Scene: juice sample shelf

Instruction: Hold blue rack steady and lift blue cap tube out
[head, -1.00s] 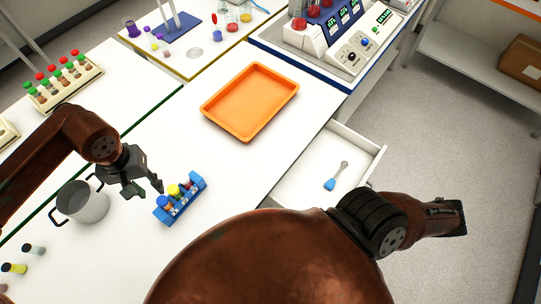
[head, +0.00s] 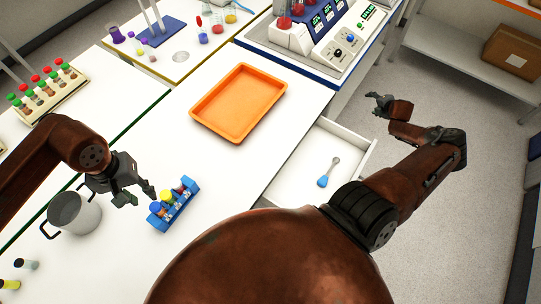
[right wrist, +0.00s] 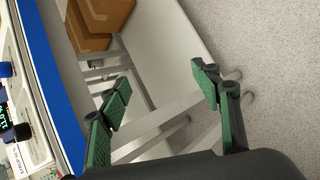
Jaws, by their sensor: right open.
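The blue rack (head: 191,186) stands on the white table in the head view and holds several capped tubes. The blue cap tube (head: 156,207) is near the rack's left end. My right gripper (head: 376,104) is open and empty, out past the drawer over the floor. The right wrist view shows its green finger pads (right wrist: 160,78) wide apart.
A grey pot (head: 75,212) stands left of the rack. An orange tray (head: 239,103) lies behind it. An open drawer (head: 310,165) with a blue-ended tool (head: 328,172) juts out at the right. Bare table lies between rack and tray.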

